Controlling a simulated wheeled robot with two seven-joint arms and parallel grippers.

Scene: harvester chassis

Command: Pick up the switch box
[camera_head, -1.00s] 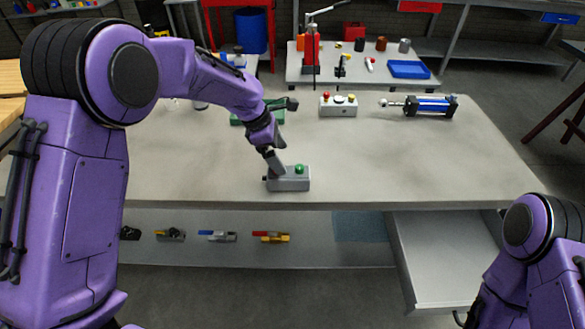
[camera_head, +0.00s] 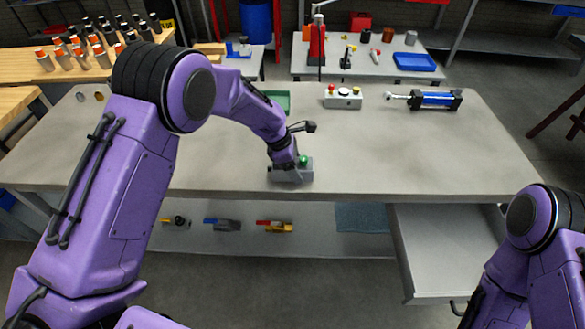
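A small grey switch box (camera_head: 303,175) with a green button on top is near the front edge of the workbench (camera_head: 400,150). My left gripper (camera_head: 283,170) comes down over the box's left part, pointing downward. The fingers overlap the box in the head view, and the gripper hides part of it. I cannot tell whether the fingers are open or closed on it, and the box shows no clear lift. My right arm is at the lower right, and its gripper is out of view.
A lighter box with red and black buttons (camera_head: 343,97) and a blue cylinder (camera_head: 434,100) lie farther back. A green object (camera_head: 277,101) is partly behind my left arm. An open drawer (camera_head: 447,250) juts out below the bench. Valves sit on the lower shelf (camera_head: 330,243).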

